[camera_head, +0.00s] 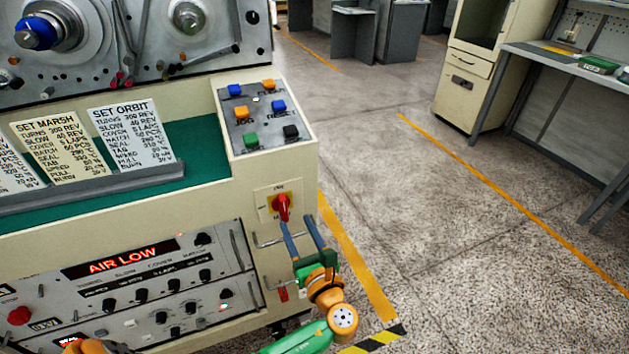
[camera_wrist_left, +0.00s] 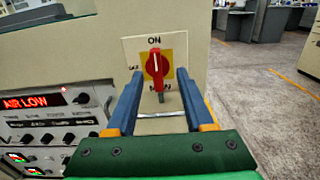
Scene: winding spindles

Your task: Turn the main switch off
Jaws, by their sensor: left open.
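The main switch (camera_wrist_left: 157,66) is a red rotary handle on a yellow and white plate on the cream cabinet front. In the left wrist view its handle stands upright, with a white mark at the top towards the word ON. A small label, probably OFF, is at its left. It also shows in the head view (camera_head: 282,207). My left gripper (camera_head: 296,220) is open, its two blue fingers just below and in front of the switch. In the left wrist view the handle appears between the fingertips (camera_wrist_left: 159,73), untouched as far as I see. My right gripper is not in view.
A metal handle bar (camera_head: 267,242) sticks out below the switch. A panel reading AIR LOW (camera_head: 124,261) is to the left. A button box (camera_head: 262,122) is above, and cards (camera_head: 132,135) stand on a green shelf. Open floor (camera_head: 420,240) lies to the right.

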